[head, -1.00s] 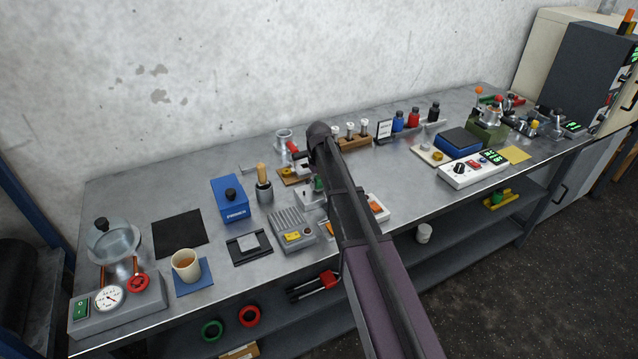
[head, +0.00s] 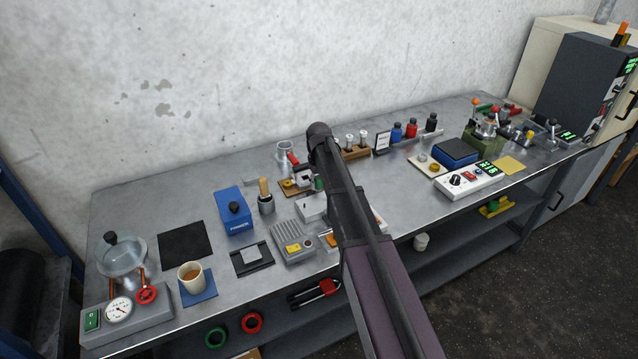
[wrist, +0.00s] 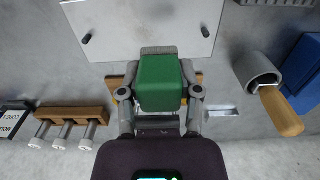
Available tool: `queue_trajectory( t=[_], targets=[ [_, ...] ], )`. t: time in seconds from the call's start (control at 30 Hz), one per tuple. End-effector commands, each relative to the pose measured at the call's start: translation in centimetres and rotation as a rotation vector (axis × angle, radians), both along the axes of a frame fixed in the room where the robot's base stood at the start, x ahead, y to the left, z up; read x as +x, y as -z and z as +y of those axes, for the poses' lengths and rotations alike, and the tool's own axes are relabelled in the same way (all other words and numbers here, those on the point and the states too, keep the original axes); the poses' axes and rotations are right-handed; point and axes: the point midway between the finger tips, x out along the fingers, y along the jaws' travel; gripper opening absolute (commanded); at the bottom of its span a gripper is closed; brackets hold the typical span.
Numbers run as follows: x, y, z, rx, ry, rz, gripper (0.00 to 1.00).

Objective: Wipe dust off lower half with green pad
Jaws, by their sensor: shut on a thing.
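My gripper (wrist: 162,96) is shut on the green pad (wrist: 161,78), a block gripped between both fingertips in the wrist view. The pad shows small beside my arm in the head view (head: 319,184). A pale flat plate (wrist: 145,28) with two dark pegs lies just beyond the pad in the wrist view; in the head view it is the pale block (head: 311,207), partly hidden by my arm. I cannot tell whether the pad touches the plate. Dust cannot be made out on it at this size.
A wooden rack of vials (wrist: 72,118) stands left in the wrist view; a grey cup with a wooden handle (wrist: 265,80) stands right. A wooden base (head: 289,187) is close by. A ribbed grey box (head: 294,241) and blue box (head: 234,210) stand left of my arm.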

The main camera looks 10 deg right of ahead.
Motion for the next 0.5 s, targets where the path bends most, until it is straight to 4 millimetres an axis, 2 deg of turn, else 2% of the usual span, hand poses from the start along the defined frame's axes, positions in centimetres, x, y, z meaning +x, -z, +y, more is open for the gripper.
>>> queue_trajectory(
  t=[0.27, 0.5],
  targets=[
    [0.0, -0.1, 0.0, 0.000, 0.000, 0.000, 0.07],
    [0.0, -1.6, 0.0, 0.000, 0.000, 0.000, 0.07]
  ],
)
